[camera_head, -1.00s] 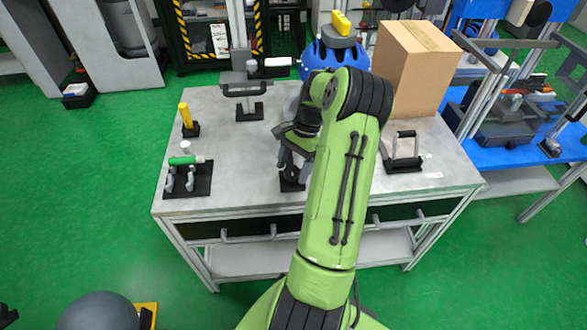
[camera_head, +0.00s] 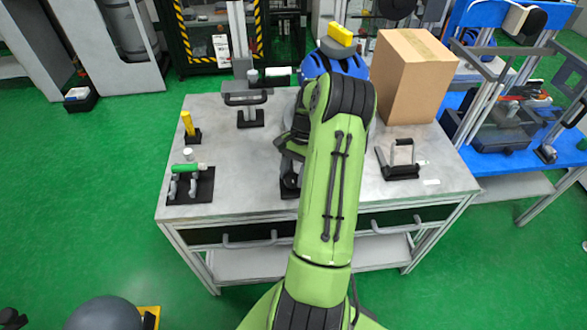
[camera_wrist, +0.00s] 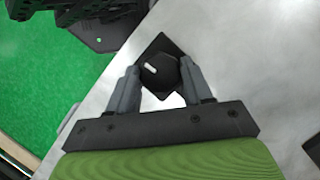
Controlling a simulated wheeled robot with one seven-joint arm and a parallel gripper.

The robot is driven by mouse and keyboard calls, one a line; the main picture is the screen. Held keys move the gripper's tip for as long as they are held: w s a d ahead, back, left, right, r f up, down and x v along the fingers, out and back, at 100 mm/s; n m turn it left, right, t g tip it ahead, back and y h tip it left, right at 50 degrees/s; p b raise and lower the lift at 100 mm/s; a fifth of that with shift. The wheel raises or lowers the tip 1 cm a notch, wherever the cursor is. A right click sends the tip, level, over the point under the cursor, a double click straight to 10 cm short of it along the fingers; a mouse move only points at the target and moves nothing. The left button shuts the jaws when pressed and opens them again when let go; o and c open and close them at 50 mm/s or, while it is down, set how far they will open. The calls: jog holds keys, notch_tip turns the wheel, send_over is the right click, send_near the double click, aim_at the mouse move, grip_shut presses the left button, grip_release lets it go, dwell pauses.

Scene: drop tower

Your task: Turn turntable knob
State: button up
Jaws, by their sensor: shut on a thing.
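The turntable knob (camera_wrist: 160,74) is a dark, roughly round knob with a short white mark, on a black square base (camera_wrist: 163,45) at the table's edge. In the wrist view my gripper (camera_wrist: 160,82) has one finger on each side of the knob and is shut on it. The white mark points to the upper left in that view. In the head view my green arm hides most of the knob and gripper; part of the black base (camera_head: 289,188) shows at the front middle of the table (camera_head: 240,200).
A green-handled fixture (camera_head: 188,180) and a yellow post (camera_head: 188,125) stand at the left of the table. A black-handled fixture (camera_head: 400,160) and a cardboard box (camera_head: 412,80) are at the right. A grey clamp-like stand (camera_head: 248,100) is at the back.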

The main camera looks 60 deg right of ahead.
jog(key=shift+n+g+p, duration=0.4)
jog(key=shift+n+p, duration=0.2)
jog(key=shift+n, duration=0.3)
jog(key=o, duration=1)
jog(key=p+v, duration=0.5)
jog(key=v, duration=1)
jog(key=shift+d+r, duration=0.15)
jog(key=shift+r, duration=0.15)
